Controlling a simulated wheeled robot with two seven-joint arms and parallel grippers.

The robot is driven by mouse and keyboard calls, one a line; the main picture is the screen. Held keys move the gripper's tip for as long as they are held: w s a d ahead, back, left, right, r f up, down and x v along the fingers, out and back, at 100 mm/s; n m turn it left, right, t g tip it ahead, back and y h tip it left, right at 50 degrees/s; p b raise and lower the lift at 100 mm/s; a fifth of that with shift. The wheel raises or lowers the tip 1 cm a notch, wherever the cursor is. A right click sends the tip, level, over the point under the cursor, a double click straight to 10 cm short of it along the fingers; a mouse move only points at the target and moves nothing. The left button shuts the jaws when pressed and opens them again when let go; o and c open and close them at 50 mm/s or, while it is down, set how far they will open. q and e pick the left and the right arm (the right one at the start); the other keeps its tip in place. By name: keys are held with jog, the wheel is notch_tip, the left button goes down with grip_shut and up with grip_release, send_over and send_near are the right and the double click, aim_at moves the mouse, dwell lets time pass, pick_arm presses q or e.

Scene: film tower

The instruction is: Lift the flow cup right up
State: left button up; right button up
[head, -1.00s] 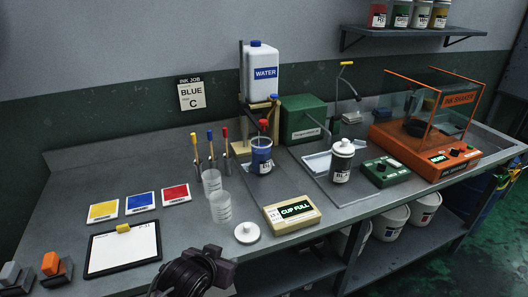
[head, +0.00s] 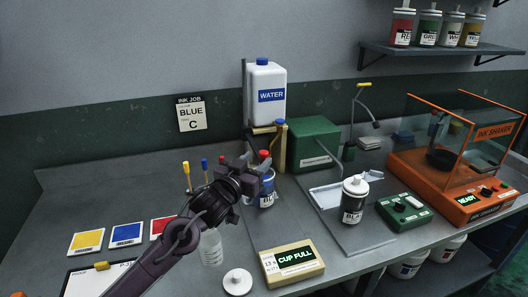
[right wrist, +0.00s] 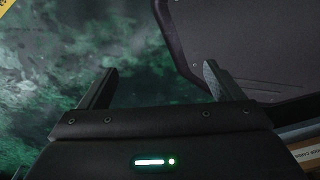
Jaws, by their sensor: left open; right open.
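A blue ink can (head: 267,199) with a white label stands on the bench below the water container. The red top (head: 264,155) of what looks like the flow cup's handle shows above it; the cup body is hidden in the can or behind my gripper. My left gripper (head: 262,170) is open at the can's mouth, just below the red top. I cannot tell whether its fingers straddle the handle or touch it. A display box (head: 291,264) in front reads "CUP FULL". My right gripper (right wrist: 160,70) is open and empty in the right wrist view, over a dark green floor.
A clear beaker (head: 211,247) stands close under my left arm, with a white lid (head: 237,282) in front. A black-labelled bottle (head: 354,199) and the orange ink shaker (head: 462,200) stand to the right.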

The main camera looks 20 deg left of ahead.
aim_at(264, 155)
pick_arm(q)
jog(key=w, duration=0.3)
jog(key=shift+w+d+f, duration=0.15)
jog(key=shift+d, duration=0.2)
jog(key=shift+w+d+p, duration=0.15)
jog(key=shift+w+p, duration=0.15)
jog(key=shift+w, duration=0.35)
jog(key=shift+f, duration=0.1)
grip_shut()
pick_arm(e)
jog(key=shift+s+a+r, duration=0.15)
jog(key=shift+a+r, duration=0.05)
jog(key=shift+r, duration=0.2)
